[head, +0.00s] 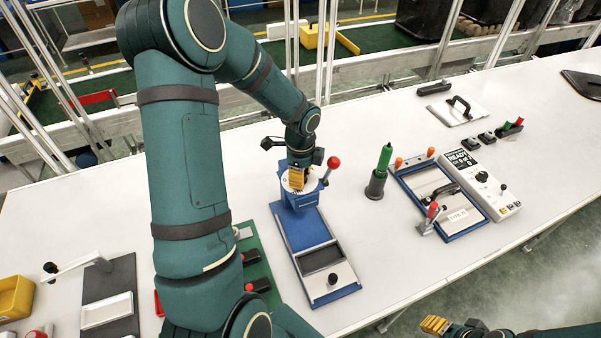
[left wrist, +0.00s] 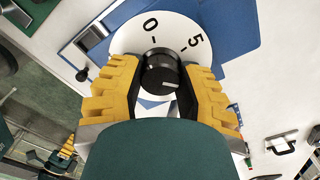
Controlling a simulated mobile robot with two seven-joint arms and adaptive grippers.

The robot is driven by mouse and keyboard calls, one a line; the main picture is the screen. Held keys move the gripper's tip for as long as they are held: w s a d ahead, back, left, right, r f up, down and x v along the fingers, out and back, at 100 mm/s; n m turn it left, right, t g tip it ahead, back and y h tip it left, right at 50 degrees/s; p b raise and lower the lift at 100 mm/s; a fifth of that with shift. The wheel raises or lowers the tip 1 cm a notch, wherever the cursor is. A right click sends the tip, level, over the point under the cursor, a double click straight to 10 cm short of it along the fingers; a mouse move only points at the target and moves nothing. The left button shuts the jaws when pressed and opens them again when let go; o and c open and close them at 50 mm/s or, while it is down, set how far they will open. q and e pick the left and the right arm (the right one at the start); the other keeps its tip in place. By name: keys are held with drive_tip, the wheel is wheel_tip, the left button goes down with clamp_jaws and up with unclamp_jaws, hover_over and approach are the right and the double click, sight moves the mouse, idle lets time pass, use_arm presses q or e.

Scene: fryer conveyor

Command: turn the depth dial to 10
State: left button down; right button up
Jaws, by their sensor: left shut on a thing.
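The depth dial's white disc (head: 285,184) sits on top of the blue machine (head: 302,202), mostly hidden by my left gripper in the head view. In the left wrist view the white disc (left wrist: 125,42) shows the marks 0 and 5; the 10 is not in sight. Its black round knob (left wrist: 160,72) has a short white line on top pointing toward the right of the picture. My left gripper (left wrist: 161,88) is shut on the knob, one yellow finger on each side; it also shows in the head view (head: 296,180). My right gripper (head: 436,325) is low at the right, away from the dial, its opening unclear.
A lever with a red ball (head: 333,162) rises beside the dial. A green-handled tool (head: 382,170) stands to the right. Further right are a blue frame (head: 465,236) with a toggle clamp and a control box (head: 480,180) reading READY. The table between is clear.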

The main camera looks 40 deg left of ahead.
use_arm(q)
drive_tip(key=shift+d, duration=0.1)
idle(0.3)
drive_tip(key=c, duration=0.6)
unclamp_jaws()
drive_tip(key=shift+o, duration=0.2)
wheel_tip(320, 180, up, 12)
drive_tip(key=shift+d+f, duration=0.1)
idle(0.4)
